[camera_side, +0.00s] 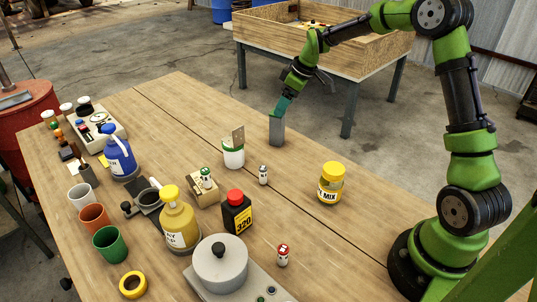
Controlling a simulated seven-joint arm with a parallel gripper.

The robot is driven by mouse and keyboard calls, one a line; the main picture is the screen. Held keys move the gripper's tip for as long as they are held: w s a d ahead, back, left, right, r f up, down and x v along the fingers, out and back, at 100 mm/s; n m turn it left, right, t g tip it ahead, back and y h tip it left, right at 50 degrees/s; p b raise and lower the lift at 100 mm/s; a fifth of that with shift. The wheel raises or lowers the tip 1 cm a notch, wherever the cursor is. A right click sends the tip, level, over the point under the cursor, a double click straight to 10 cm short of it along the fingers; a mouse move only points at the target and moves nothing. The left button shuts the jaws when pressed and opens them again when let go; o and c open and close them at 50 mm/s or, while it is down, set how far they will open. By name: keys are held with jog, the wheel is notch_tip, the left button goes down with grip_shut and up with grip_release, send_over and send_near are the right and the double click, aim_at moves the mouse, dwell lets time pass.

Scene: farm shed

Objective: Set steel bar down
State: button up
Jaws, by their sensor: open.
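The steel bar (276,131) is a grey upright block at the far edge of the wooden table (320,226). It looks to stand on the table top, though its base is small in the view. My gripper (283,108) is at the top of the bar, pointing down, with its teal fingers at the bar's upper end. The jaws are open. The gap between fingers and bar is too small to make out.
Left of the bar stands a white pot with a green rim (233,154). Several bottles and cups crowd the left side. The table around the bar is clear. A wooden bin (300,45) stands behind.

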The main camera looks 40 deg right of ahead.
jog(key=s+a+r+m+t+h, duration=0.1)
jog(key=s+a+r+m, duration=0.1)
jog(key=s+a+r, duration=0.5)
jog(key=s+a+r+m, duration=0.2)
jog(key=s+a+r, duration=0.1)
jog(key=s+r, duration=0.4)
jog(key=s+a+f+m+t+y, duration=0.1)
jog(key=s+a+m, duration=0.3)
jog(key=s, duration=1)
jog(key=shift+a+f+t, duration=0.4)
jog(key=shift+f+t, duration=0.1)
jog(key=shift+f, duration=0.1)
